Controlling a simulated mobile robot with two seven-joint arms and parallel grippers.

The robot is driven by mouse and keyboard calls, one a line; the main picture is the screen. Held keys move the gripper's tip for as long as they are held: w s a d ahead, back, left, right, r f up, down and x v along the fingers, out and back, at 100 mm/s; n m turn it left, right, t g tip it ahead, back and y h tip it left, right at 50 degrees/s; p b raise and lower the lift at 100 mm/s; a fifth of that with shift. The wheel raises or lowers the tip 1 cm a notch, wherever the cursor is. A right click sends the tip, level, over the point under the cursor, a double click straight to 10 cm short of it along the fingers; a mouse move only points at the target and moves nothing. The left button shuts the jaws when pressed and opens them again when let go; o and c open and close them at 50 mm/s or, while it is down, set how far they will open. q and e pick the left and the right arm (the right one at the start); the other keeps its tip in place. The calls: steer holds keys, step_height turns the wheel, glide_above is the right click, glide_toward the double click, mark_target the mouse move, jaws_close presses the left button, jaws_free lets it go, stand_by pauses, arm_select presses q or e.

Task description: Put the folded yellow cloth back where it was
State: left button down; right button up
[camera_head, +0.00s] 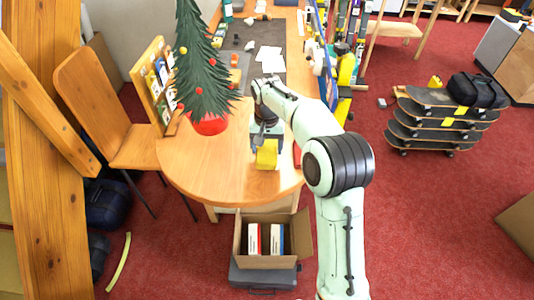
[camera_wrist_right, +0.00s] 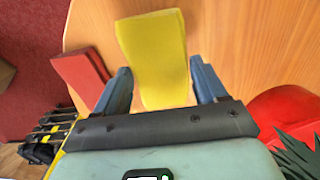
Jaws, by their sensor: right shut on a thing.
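The folded yellow cloth (camera_head: 267,154) is over the front part of the round-ended wooden table (camera_head: 207,163), close to its right edge. My right gripper (camera_head: 266,140) points down and is shut on the cloth. In the right wrist view, the cloth (camera_wrist_right: 155,55) stands out between the two blue fingers of my right gripper (camera_wrist_right: 162,88). I cannot tell whether the cloth touches the tabletop. My left gripper does not show.
A small Christmas tree (camera_head: 199,70) in a red base stands left of the gripper. A red block (camera_wrist_right: 80,74) lies right of the cloth in the head view. An open cardboard box (camera_head: 289,263) with books sits below the table front. The table's front left is clear.

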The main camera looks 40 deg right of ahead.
mark_target(268, 151)
steer(key=f, duration=0.3)
steer(key=shift+s, duration=0.2)
steer(key=o, duration=0.9)
steer(key=shift+w+f, duration=0.1)
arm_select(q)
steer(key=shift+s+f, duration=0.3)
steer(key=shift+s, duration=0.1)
arm_select(e)
steer(key=shift+o, duration=0.2)
step_height(268, 151, up, 11)
steer(key=shift+r+p, duration=0.2)
steer(key=shift+p, duration=0.7)
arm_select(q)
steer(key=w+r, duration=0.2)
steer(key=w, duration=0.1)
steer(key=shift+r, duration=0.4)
arm_select(e)
steer(key=shift+r, duration=0.4)
